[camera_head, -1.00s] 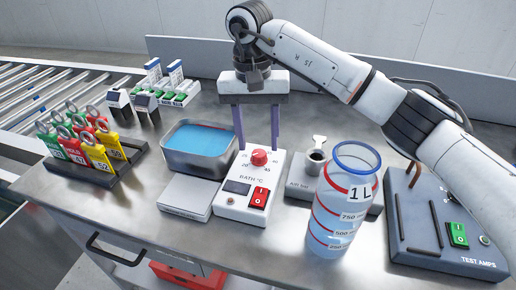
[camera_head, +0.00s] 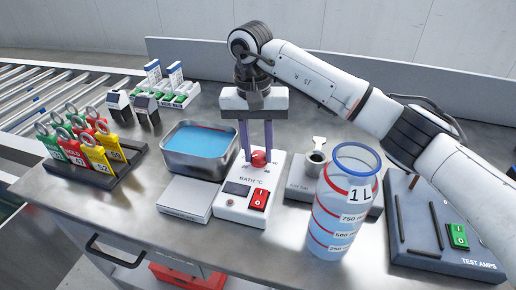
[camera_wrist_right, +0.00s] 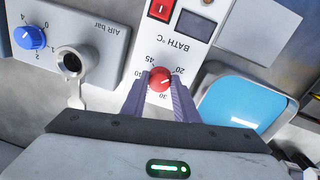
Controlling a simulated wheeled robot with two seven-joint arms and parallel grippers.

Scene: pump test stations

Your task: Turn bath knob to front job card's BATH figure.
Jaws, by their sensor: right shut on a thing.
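The bath unit (camera_head: 240,203) is a white box marked BATH °C with a dark display and a red rocker switch. Its red knob (camera_head: 260,158) is on top, with a number scale around it. My right gripper (camera_head: 258,152) points down with its fingers on both sides of the knob, shut on it. The wrist view shows the red knob (camera_wrist_right: 160,79) between the fingers; its light pointer mark is too small to read surely against the scale. White cards (camera_head: 153,72) stand at the back left; their print is unreadable. My left gripper is out of view.
A blue-filled metal bath (camera_head: 200,150) stands left of the unit. A clear 1 L jug (camera_head: 340,205) stands close on the right, before the AIR bar unit (camera_wrist_right: 98,45). A tag rack (camera_head: 95,160) is left and the TEST AMPS panel (camera_head: 425,240) right.

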